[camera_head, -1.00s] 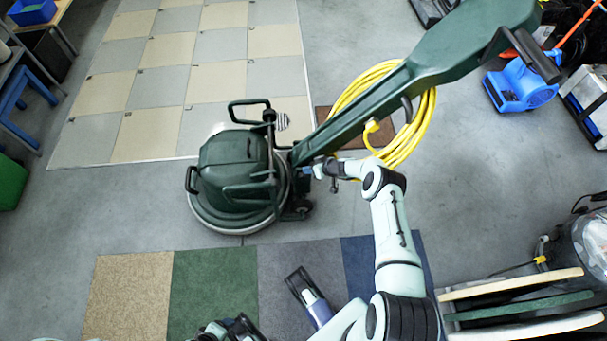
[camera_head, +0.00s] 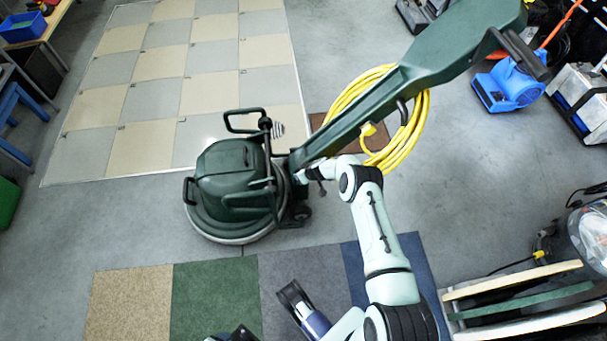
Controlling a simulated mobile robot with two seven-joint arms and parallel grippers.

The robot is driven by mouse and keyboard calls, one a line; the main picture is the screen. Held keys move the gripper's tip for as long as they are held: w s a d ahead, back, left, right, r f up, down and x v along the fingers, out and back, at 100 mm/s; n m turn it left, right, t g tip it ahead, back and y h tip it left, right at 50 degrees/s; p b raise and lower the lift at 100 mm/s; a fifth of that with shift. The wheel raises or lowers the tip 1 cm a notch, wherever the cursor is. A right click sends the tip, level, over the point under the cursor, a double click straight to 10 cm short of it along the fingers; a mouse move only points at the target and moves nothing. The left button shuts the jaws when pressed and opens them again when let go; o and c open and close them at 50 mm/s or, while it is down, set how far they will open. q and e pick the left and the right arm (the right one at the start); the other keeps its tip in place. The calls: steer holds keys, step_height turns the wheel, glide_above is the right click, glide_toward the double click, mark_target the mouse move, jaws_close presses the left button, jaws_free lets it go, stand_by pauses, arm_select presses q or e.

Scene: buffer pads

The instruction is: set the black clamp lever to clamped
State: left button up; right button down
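The green floor machine (camera_head: 235,175) stands on the grey floor with its long handle (camera_head: 400,95) slanting up to the right. My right arm comes up from the bottom, and its gripper (camera_head: 300,178) is at the foot of the handle, beside the machine's body. The fingers are too small and covered to show whether they are open. A small dark piece (camera_head: 321,188) shows just below my wrist; I cannot tell whether it is the black clamp lever, and the lever's setting is not readable.
A coiled yellow cable (camera_head: 405,140) hangs on the handle, close above my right forearm. Carpet samples (camera_head: 215,300) lie in front of the machine. A rack of pads (camera_head: 520,300) stands at right, and a blue blower (camera_head: 508,88) at back right. Open floor lies left.

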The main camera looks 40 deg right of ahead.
steer(key=shift+s+f, duration=0.1)
steer(key=shift+f, duration=0.05)
steer(key=c, duration=1)
jaws_free()
arm_select(q)
steer(key=shift+r, duration=0.1)
arm_select(e)
steer(key=shift+r, duration=0.2)
arm_select(q)
steer(key=s+d+r+g+h+p, duration=0.1)
steer(key=s+d+r+g+p, duration=0.1)
steer(key=s+r+p, duration=0.3)
steer(key=shift+s+d+r+p, duration=0.4)
steer(key=shift+s+r, duration=0.15)
steer(key=shift+s, duration=0.35)
arm_select(e)
steer(key=v, duration=1.3)
steer(key=shift+a, duration=0.1)
